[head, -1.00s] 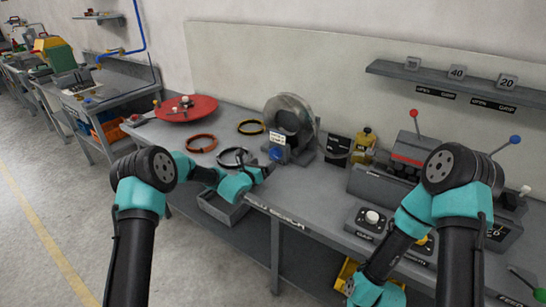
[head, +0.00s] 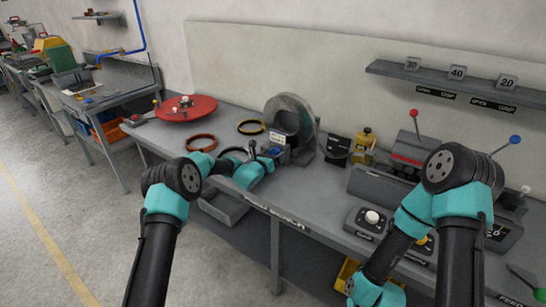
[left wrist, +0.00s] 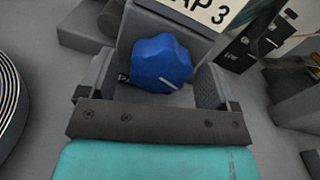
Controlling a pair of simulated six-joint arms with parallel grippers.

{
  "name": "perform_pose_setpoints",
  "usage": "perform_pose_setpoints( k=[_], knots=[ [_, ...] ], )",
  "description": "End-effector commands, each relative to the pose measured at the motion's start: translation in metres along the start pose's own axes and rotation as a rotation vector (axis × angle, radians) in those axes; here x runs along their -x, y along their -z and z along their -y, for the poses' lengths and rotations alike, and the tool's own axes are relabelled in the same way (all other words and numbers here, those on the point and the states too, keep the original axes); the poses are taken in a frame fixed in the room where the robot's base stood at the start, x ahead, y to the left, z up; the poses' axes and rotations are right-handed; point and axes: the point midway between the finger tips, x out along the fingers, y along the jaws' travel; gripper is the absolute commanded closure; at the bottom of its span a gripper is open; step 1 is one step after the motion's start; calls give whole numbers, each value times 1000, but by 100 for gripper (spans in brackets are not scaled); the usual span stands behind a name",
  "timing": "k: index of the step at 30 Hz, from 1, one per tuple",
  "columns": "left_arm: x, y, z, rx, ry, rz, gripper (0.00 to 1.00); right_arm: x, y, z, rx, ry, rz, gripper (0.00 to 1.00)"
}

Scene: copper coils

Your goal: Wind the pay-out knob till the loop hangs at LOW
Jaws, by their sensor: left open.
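The blue lobed pay-out knob (left wrist: 160,62), with a white pointer line, sits on a grey housing under a "3" label. My left gripper (left wrist: 155,85) is open in the left wrist view, one finger either side of the knob; I cannot tell whether they touch it. In the head view the left gripper (head: 264,157) is at the front of the grey coil reel (head: 298,115) and partly hides the knob. A black marked panel (head: 337,150) stands right of the reel; its marks and the loop are too small to read.
Orange (head: 201,142) and yellow-black (head: 251,127) coils lie left of the reel, with a red turntable (head: 186,108) behind. A yellow bottle (head: 364,142) and a grey machine with levers (head: 410,150) stand to the right. A grey open bin (head: 222,207) is below the bench edge.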

Motion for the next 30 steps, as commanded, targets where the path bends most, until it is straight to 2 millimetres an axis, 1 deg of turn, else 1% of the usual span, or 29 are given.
perform_pose_setpoints(
  k=[1,2,15,16,23,30],
  knots=[
    [0,0,0,0,0,0,19,0,0,0,0,0,0,100],
    [0,0,0,0,0,0,22,0,0,0,0,0,0,100],
    [0,0,0,0,0,0,64,0,0,0,0,0,0,100],
    [0,0,0,0,0,0,65,0,0,0,0,0,0,100],
    [0,0,0,-13,0,0,65,0,0,0,0,0,0,100],
    [0,0,0,-87,0,0,65,0,0,0,0,0,0,100]
  ],
)
